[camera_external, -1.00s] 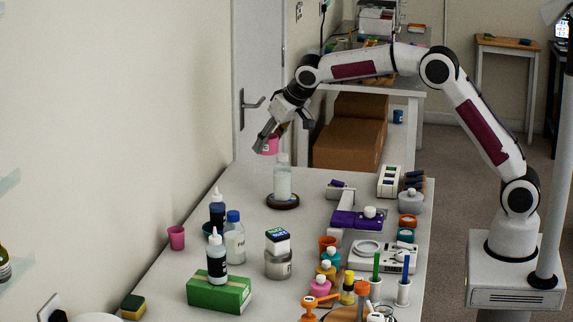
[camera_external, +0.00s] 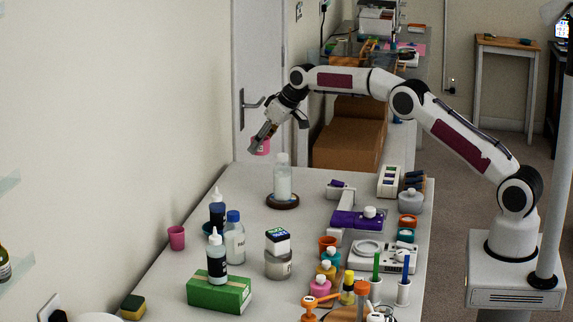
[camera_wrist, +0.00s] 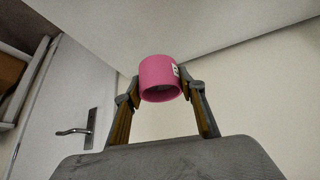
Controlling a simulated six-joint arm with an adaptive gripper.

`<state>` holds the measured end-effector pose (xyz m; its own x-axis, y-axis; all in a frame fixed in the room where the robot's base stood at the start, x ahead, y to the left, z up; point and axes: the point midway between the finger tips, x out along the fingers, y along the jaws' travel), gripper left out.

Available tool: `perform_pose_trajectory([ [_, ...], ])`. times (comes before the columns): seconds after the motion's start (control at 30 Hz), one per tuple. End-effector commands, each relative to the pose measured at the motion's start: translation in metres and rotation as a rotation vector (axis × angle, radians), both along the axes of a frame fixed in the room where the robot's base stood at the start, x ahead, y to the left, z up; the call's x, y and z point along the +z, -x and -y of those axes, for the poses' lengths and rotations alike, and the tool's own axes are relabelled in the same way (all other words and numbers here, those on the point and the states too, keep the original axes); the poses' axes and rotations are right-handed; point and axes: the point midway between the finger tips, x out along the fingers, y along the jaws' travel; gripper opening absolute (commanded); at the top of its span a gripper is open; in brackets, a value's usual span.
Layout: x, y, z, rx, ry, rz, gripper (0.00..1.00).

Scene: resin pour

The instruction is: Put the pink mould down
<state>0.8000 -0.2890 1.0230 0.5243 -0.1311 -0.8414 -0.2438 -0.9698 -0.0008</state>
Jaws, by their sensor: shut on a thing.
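The pink mould (camera_external: 261,146) is a small pink cup held in the air above the far left end of the table, beyond the clear bottle. In the wrist view the mould (camera_wrist: 158,76) sits between the two fingers, with a small white label on its right side. My gripper (camera_wrist: 160,84) is shut on it, one finger on each side. In the external view my gripper (camera_external: 266,138) partly covers the mould's top. A second pink cup (camera_external: 176,237) stands on the table near the left edge.
A clear bottle (camera_external: 282,178) stands on a dark round base (camera_external: 283,202) near the held mould. The white table (camera_external: 235,197) is bare around it at the far left. Bottles, a green box (camera_external: 219,294) and small pots crowd the near part. A purple device (camera_external: 358,219) stands right of centre.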

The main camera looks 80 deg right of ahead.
Motion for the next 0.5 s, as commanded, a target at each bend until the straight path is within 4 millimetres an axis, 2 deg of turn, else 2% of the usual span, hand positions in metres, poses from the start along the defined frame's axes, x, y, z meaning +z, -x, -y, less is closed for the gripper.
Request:
perform_pose_trajectory([
  [0.03, -0.005, 0.000, 0.008, 0.012, 0.000, 0.000, 0.17],
  [0.2, -0.012, 0.000, 0.022, 0.054, 0.001, 0.003, 0.17],
  [0.5, -0.015, 0.000, 0.026, 0.074, 0.001, 0.003, 0.17],
])
